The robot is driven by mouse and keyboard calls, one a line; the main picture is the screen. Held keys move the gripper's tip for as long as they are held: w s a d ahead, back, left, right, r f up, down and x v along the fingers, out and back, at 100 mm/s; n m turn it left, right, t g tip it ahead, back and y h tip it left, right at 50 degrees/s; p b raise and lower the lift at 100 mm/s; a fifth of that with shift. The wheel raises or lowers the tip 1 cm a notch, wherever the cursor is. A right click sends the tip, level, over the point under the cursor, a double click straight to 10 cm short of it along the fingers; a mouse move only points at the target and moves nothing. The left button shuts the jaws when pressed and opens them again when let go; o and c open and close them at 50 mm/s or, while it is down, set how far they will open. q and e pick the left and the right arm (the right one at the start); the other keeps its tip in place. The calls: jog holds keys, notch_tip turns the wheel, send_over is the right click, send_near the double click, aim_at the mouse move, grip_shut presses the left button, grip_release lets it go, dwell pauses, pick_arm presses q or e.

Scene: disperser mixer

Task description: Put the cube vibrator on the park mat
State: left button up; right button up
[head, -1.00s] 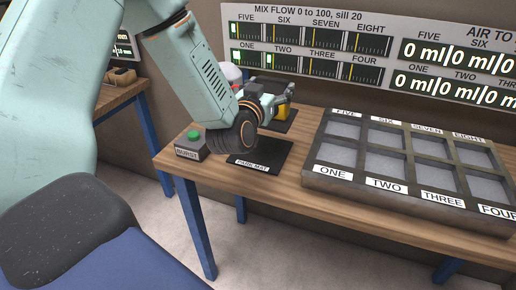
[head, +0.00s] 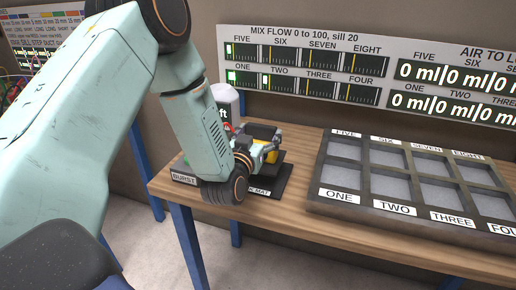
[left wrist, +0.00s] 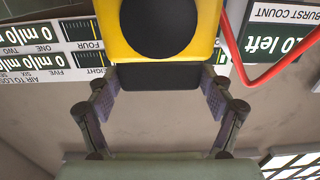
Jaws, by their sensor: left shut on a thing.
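The cube vibrator (head: 272,157) shows as a small yellow patch in the head view, mostly hidden by my left gripper (head: 266,141). In the left wrist view the cube vibrator (left wrist: 160,45) is a yellow block with a black disc and a black lower part. My left gripper (left wrist: 160,100) is shut on that black part, one finger at each side. The park mat (head: 282,189) is a black mat on the wooden bench, partly hidden behind my left wrist. The vibrator is over the mat area; I cannot tell whether it touches. My right gripper is not in view.
A grey compartment tray (head: 330,207) with numbered labels stands to the right on the bench. The BURST box (head: 183,179) is at the left front corner, beside my wrist. A red tube (left wrist: 252,80) shows in the wrist view.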

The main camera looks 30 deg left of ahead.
aim_at(261, 142)
pick_arm(q)
jog(key=shift+d+f, duration=0.1)
jog(key=shift+d, duration=0.25)
jog(key=f, duration=0.2)
jog(key=shift+s+a+f+b, duration=0.25)
jog(key=shift+f+b, duration=0.05)
jog(key=shift+b, duration=0.05)
jog(key=shift+w+a+f, duration=0.2)
jog(key=shift+f, duration=0.05)
jog(key=shift+s+d, duration=0.1)
jog(key=shift+d, duration=0.35)
jog(key=o, duration=1.4)
jog(key=shift+s+a+f, duration=0.1)
jog(key=shift+f, duration=0.05)
jog(key=o, duration=0.3)
jog(key=shift+a, duration=0.2)
jog(key=shift+o, duration=0.2)
jog(key=shift+d, duration=0.1)
jog(key=shift+d, duration=0.1)
